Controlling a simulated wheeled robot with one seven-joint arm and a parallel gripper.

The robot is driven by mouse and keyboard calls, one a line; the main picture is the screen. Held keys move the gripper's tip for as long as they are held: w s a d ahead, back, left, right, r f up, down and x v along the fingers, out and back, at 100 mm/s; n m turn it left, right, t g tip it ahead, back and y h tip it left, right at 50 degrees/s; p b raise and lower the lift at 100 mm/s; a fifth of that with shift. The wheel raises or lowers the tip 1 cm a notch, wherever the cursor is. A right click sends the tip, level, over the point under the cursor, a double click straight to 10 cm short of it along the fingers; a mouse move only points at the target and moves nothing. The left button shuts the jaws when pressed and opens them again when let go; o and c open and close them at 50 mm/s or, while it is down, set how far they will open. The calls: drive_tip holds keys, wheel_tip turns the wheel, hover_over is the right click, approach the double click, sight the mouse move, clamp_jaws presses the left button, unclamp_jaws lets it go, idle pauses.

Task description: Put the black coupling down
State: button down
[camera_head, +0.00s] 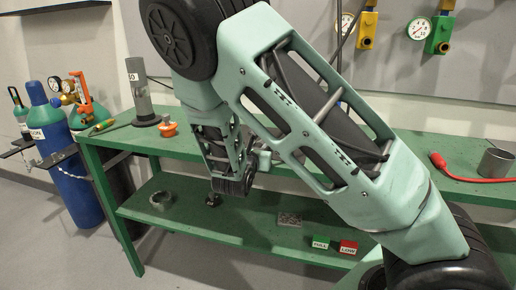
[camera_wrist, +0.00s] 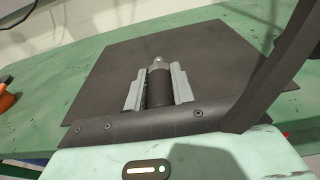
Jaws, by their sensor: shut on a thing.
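In the wrist view, the two grey jaws of my gripper (camera_wrist: 157,88) are shut on the black coupling (camera_wrist: 158,90), a dark cylinder between them. A rounded grey metal end (camera_wrist: 158,65) shows just beyond it. Behind them is a flat dark plate (camera_wrist: 110,75) over the green bench top; I cannot tell whether the coupling touches it. In the head view, my gripper (camera_head: 262,159) is small and partly hidden by my arm, by the front edge of the bench. The coupling cannot be made out there.
The green bench (camera_head: 400,150) has a lower shelf (camera_head: 180,215) with a metal ring (camera_head: 162,200), a green box (camera_head: 319,243) and a red box (camera_head: 348,247). An orange-based item (camera_head: 168,128) and a grey cylinder (camera_head: 142,95) stand at the bench's left. A metal cup (camera_head: 496,162) stands at right.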

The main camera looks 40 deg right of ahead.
drive_tip(key=shift+f, duration=0.25)
drive_tip(key=c, duration=1.2)
unclamp_jaws()
drive_tip(key=shift+r, duration=0.1)
drive_tip(key=shift+b, duration=0.3)
drive_tip(key=r+v, duration=0.1)
drive_tip(key=v, duration=1.6)
drive_tip(key=s+a+f+m+g+y, duration=0.1)
drive_tip(key=s+f+m+g+y, duration=0.15)
drive_tip(key=s+m+g, duration=0.35)
drive_tip(key=s+a+f+m+g+y, duration=0.1)
drive_tip(key=s+a+m+g+y, duration=0.2)
drive_tip(key=s, duration=0.5)
drive_tip(key=s+a+r+m+y, duration=0.1)
drive_tip(key=s+a+m+y, duration=0.1)
drive_tip(key=a+m, duration=0.1)
drive_tip(key=s+a+r+m+y, duration=0.1)
drive_tip(key=s+a+m+y, duration=0.1)
drive_tip(key=a+m+y, duration=0.1)
drive_tip(key=s+a+m+g+y, duration=0.1)
drive_tip(key=s+a+m+y, duration=0.2)
drive_tip(key=a, duration=0.1)
drive_tip(key=shift+s+a+r+p, duration=0.15)
drive_tip(key=shift+r+p, duration=0.2)
drive_tip(key=shift+r, duration=0.05)
